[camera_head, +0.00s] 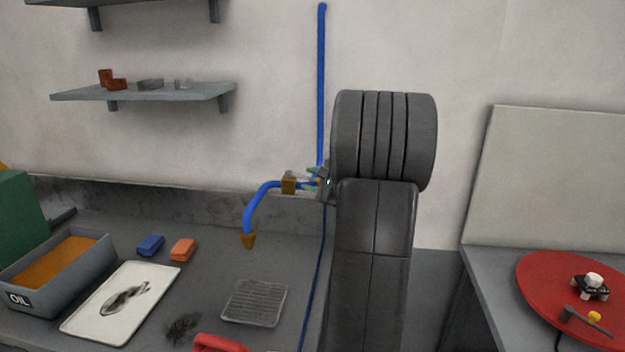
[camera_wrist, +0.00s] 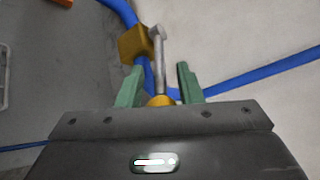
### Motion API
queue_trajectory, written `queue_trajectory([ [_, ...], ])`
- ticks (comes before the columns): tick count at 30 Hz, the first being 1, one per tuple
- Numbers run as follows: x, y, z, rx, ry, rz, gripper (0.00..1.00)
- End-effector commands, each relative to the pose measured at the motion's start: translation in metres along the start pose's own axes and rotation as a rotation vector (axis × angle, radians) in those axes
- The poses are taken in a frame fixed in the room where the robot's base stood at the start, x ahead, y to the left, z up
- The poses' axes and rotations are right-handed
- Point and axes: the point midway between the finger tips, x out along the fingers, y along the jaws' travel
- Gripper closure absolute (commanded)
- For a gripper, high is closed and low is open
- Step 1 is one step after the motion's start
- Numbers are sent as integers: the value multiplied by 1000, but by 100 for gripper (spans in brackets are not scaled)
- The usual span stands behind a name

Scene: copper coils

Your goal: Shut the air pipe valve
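The air pipe valve is a brass block (camera_head: 288,186) on the blue pipe (camera_head: 265,194) by the wall. It also shows at the top of the wrist view as a brass block (camera_wrist: 134,43) with a grey metal lever (camera_wrist: 158,62). My gripper (camera_wrist: 159,67) has two green fingers set apart, one on each side of the lever, with visible gaps. The lever runs down between them toward a second brass piece (camera_wrist: 160,100), partly hidden by the gripper body. In the head view my gripper (camera_head: 313,177) is beside the valve, partly hidden by my arm.
Below is a grey bench with an oil tray (camera_head: 62,282), a white tray (camera_head: 121,302), blue (camera_head: 151,245) and orange (camera_head: 183,250) blocks and a wire rack (camera_head: 254,302). A shelf (camera_head: 150,92) is at upper left. A red round table (camera_head: 545,285) stands right.

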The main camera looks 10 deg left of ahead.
Motion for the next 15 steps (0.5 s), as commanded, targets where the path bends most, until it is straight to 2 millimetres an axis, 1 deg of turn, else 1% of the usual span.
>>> queue_trajectory([
  [2,0,0,0,0,0,0,67],
  [5,0,0,0,0,1,0,85],
  [7,0,0,0,0,1,0,99],
  [8,0,0,0,0,1,0,100],
  [15,0,1,0,1,8,-5,100],
])
